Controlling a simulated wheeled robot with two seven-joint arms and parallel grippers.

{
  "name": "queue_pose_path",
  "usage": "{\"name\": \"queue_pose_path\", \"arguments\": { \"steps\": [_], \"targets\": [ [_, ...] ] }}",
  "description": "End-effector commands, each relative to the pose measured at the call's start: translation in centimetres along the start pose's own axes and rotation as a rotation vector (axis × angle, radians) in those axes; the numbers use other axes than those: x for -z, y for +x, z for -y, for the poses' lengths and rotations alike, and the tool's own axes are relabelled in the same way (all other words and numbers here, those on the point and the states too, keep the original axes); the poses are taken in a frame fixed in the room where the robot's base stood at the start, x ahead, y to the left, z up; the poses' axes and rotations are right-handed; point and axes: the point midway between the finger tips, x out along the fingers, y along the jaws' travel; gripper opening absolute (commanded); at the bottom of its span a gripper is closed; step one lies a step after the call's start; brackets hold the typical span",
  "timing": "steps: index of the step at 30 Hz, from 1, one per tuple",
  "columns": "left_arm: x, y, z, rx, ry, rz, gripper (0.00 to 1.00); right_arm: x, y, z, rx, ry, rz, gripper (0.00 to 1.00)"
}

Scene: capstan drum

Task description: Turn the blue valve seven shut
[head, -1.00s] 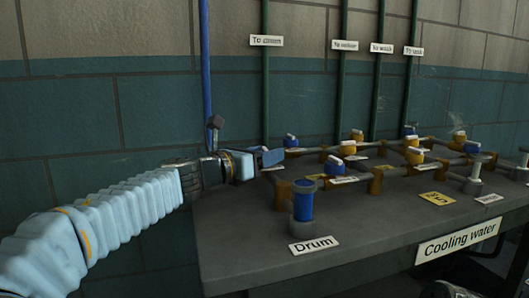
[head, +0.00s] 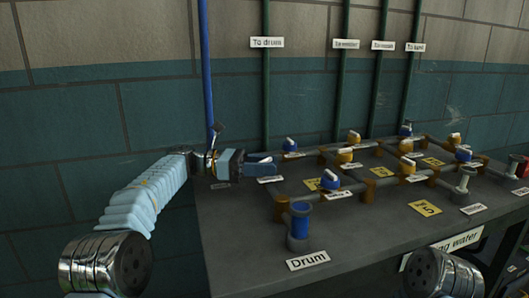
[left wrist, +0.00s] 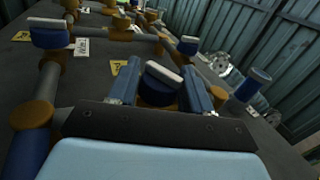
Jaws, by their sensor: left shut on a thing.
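My left gripper (head: 264,168) is at the left end of the pipework on the grey table. In the left wrist view its two blue fingers (left wrist: 161,97) stand either side of a blue valve with a white-topped handle (left wrist: 163,75), shut on it. In the head view a blue valve (head: 290,145) with a white handle shows just beyond the fingertips. I cannot tell whether it is the same one, and no number seven is readable. Other blue valves are at the front (head: 330,180) and right (head: 463,154). My right gripper is not in view.
Yellow valves (head: 354,138) and brown pipe joints (head: 367,195) crowd the table. A blue-topped drum stub (head: 300,222) stands near the front edge, by a "Drum" label (head: 308,260). Green pipes (head: 265,90) and a blue pipe (head: 206,70) run up the wall. The table's front left is bare.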

Motion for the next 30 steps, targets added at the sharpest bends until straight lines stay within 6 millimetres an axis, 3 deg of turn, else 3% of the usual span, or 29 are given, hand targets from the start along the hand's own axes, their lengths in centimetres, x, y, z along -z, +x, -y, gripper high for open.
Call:
{"name": "queue_pose_path", "arguments": {
  "steps": [15, 30],
  "targets": [
    [0.0, 0.0, -0.1, 0.162, 0.001, -0.012, 0.19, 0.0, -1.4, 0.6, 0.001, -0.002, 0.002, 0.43],
    [0.0, 0.1, -0.1, 0.194, -0.001, -0.013, 0.19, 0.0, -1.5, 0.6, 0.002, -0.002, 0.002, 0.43]
  ]
}}
